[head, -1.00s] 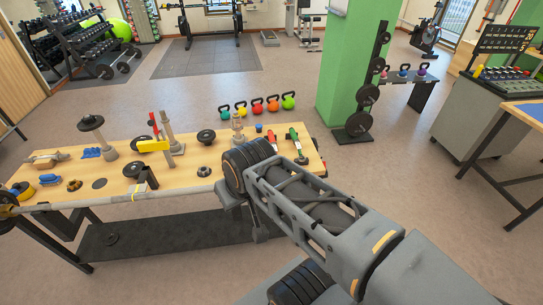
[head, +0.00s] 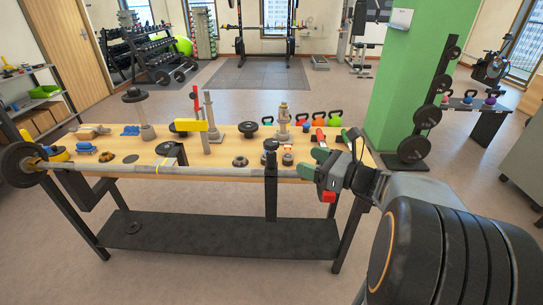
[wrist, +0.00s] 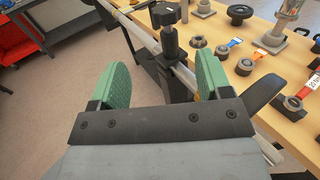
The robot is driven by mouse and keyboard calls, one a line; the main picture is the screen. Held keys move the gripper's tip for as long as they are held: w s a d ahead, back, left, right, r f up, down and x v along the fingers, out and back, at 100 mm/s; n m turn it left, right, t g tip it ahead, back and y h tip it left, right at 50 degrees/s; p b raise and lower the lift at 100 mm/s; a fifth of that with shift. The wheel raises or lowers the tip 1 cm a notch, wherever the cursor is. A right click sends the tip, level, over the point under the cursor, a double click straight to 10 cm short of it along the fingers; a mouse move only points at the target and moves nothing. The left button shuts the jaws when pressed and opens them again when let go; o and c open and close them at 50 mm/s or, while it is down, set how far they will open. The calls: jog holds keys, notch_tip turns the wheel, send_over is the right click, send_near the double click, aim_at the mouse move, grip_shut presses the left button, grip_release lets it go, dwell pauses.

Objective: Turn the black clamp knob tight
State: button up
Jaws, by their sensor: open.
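The black clamp knob (head: 270,146) sits on top of a black upright clamp (head: 271,186) at the table's front edge, right of centre. In the wrist view the knob (wrist: 166,15) shows at the top, on a short black stem above the clamp body. A grey bar (head: 110,172) runs through the clamp region along the front edge. My gripper (head: 314,164) is right of the knob, pointing left. Its green fingers are apart in the wrist view (wrist: 165,70), with nothing gripped. The knob lies beyond the fingertips, apart from them.
A black weight plate (head: 18,164) is on the bar's left end. Floor in front is clear.

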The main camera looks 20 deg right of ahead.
aim_at(277, 146)
jog(key=shift+m+t, duration=0.3)
jog(key=shift+t, duration=0.1)
jog(key=x, duration=1.3)
jog(key=shift+w+d+f, duration=0.1)
jog(key=shift+w+d, duration=0.05)
jog(key=shift+w, duration=0.25)
jog(key=c, duration=0.9)
